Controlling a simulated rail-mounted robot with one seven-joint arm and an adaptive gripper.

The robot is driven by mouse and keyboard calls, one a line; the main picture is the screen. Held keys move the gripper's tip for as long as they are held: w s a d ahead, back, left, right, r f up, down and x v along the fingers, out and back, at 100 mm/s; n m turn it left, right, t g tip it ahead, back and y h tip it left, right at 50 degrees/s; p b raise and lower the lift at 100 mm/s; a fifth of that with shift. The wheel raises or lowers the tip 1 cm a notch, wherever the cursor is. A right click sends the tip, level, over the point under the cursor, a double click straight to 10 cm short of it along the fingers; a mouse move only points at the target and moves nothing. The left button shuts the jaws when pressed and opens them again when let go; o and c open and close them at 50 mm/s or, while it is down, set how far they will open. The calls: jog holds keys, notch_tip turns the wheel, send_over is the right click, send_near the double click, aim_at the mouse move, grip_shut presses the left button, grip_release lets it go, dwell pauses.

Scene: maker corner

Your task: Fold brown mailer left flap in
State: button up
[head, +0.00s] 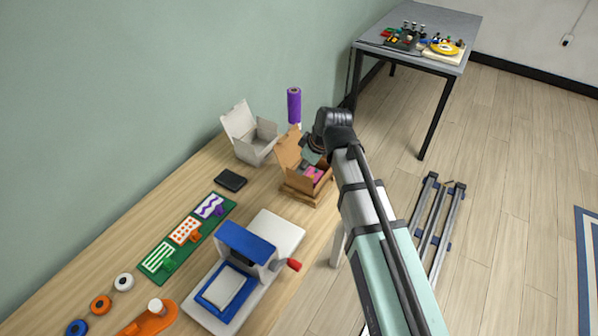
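The brown mailer (298,188) stands open near the right edge of the wooden bench, beyond the press. A tall brown panel (287,150) stands raised at its left and back. A pink item (313,175) lies inside. I cannot tell clearly how each side flap lies. My gripper (311,157) is over the mailer's back part, pointing down, and is small and partly hidden by my wrist. I cannot see its fingertips, or whether it touches the mailer.
A white open box (252,149) stands left of the brown mailer, with a purple roll (294,106) behind. A dark flat block (230,180) lies on the bench (150,208). A blue and white press (246,243) with a red handle stands nearer. A grey table (430,22) is at the back.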

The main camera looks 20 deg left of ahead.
aim_at(299, 178)
jog(key=shift+p+x, duration=0.45)
jog(key=shift+x, duration=2.45)
grip_shut()
